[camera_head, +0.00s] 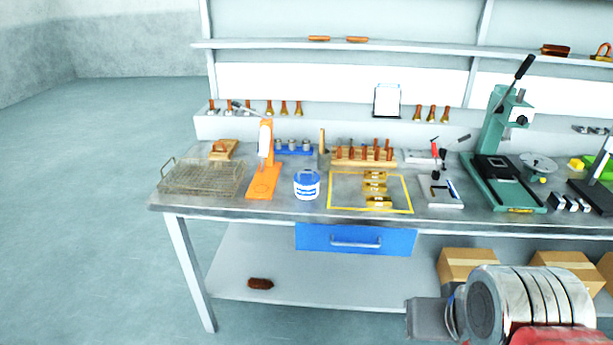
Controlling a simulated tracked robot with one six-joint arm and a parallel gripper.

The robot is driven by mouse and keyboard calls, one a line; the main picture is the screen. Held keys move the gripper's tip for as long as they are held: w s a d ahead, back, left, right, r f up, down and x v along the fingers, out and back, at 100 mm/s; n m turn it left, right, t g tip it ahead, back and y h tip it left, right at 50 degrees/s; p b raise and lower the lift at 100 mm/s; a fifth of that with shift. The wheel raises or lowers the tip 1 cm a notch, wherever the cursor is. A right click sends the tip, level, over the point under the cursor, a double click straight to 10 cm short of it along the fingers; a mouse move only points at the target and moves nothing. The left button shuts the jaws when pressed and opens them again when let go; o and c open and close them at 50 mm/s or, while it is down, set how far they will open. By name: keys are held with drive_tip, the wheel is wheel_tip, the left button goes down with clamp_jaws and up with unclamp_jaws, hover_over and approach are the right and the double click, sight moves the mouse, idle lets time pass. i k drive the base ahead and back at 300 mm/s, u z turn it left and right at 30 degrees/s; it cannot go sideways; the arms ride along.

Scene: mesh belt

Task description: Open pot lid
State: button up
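A small round white pot (307,191) with a blue label stands upright on the steel workbench, left of centre. Its blue lid (306,176) sits on top and appears to cover it. My arm shows at the bottom right as a ribbed silver cylinder with a dark grey block at its left end. That block seems to be my gripper (426,319). It is low, in front of the bench and well to the right of the pot. No separate fingers can be made out, and nothing is seen held.
An orange stand (265,165) is close to the pot's left, with a wire mesh tray (203,178) farther left. A yellow-framed area (336,206) with brass pieces lies to the right. A wooden rack (363,161) stands behind. A green press (495,160) is at right.

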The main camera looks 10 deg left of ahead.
sight(305, 178)
drive_tip(key=k, duration=0.9)
drive_tip(key=u, duration=0.25)
drive_tip(key=i, duration=0.55)
drive_tip(key=u, duration=0.8)
drive_tip(key=i, duration=2.3)
drive_tip(key=z, duration=0.5)
